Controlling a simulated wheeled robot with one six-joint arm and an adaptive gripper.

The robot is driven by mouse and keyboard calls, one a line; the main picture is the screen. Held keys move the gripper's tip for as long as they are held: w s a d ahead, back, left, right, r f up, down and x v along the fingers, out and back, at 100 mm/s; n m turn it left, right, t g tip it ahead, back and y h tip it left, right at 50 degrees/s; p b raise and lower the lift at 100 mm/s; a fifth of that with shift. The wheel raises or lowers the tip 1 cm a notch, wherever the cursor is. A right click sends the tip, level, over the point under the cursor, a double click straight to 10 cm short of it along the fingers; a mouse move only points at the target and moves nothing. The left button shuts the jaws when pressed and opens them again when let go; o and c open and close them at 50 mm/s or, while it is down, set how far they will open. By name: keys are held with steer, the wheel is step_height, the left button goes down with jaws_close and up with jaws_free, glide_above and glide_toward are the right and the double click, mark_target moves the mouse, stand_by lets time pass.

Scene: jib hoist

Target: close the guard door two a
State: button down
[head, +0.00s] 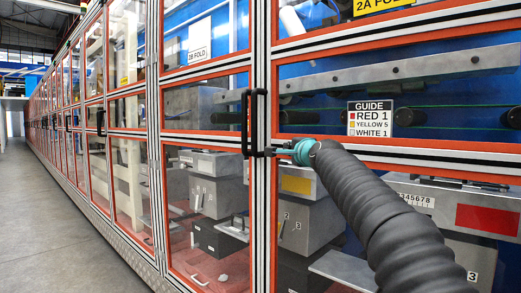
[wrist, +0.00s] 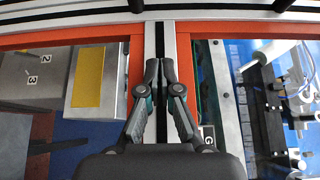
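Guard door two A (head: 400,152) is the large glazed panel with orange edges and a striped middle rail, under a yellow "2A FOLD" label (head: 384,4). It looks flush or nearly flush with the post; a small gap cannot be ruled out. Its black vertical handle (head: 246,122) stands at its left edge. My gripper (head: 284,152) is at the middle rail, just right of the handle's lower end. In the wrist view, my gripper (wrist: 161,70) has its fingertips almost together in front of the striped rail (wrist: 184,60), with nothing visible between them. Whether they touch the rail is unclear.
A row of similar glazed doors (head: 120,120) with black handles runs away to the left. Clear grey floor (head: 50,220) lies beside it. Behind the glass are grey boxes (head: 215,190) and a guide sign (head: 384,118).

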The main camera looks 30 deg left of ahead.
steer(key=s+a+p, duration=0.1)
steer(key=s+a, duration=0.2)
steer(key=s, duration=1)
steer(key=shift+s+a+r, duration=0.15)
steer(key=shift+s+r, duration=0.1)
